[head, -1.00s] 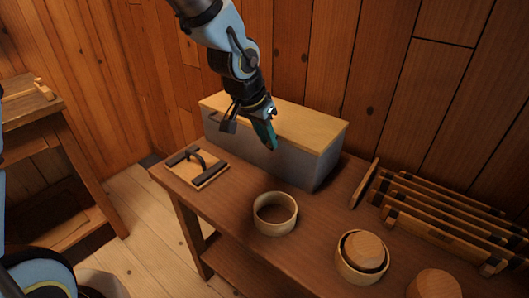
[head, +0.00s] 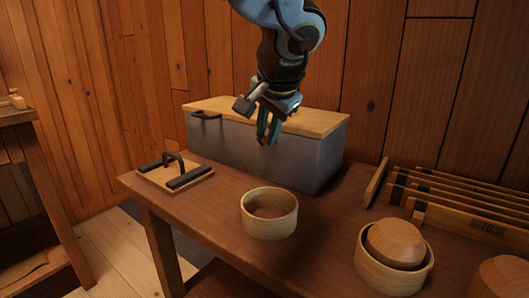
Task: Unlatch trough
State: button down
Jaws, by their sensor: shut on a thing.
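The trough (head: 235,141) is a long grey box with a pale wooden lid (head: 310,122), standing at the back of the wooden table. The lid looks closed. A dark latch-like fitting (head: 206,116) shows at the left of its front edge. My gripper (head: 268,142) points down in front of the trough's front face, right of that fitting, with its teal fingers close together. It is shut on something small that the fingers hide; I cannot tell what. The gripper covers part of the lid's front edge.
A wooden board with a dark handle (head: 176,173) lies at the table's left. A bowl (head: 393,261) holding a wooden piece and a slatted rack (head: 460,207) are at right. Bare tabletop lies between them.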

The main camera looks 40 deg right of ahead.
jog(key=shift+s+d+f+t+b, duration=0.15)
jog(key=shift+f+t+b, duration=0.25)
jog(key=shift+b, duration=0.65)
jog(key=shift+s+a+f+t+b, duration=0.1)
jog(key=shift+f+t+b, duration=0.1)
jog(key=shift+t+b, duration=0.6)
jog(key=shift+r+b, duration=0.1)
jog(key=shift+b, duration=0.45)
jog(key=c, duration=0.8)
grip_release()
jog(key=shift+m, duration=0.3)
jog(key=p+v, duration=0.1)
jog(key=v, duration=0.4)
jog(key=p+v, duration=0.1)
jog(key=v, duration=0.4)
jog(key=shift+s+d+r, duration=0.1)
jog(key=shift+s+r, duration=0.2)
jog(key=shift+r, duration=0.05)
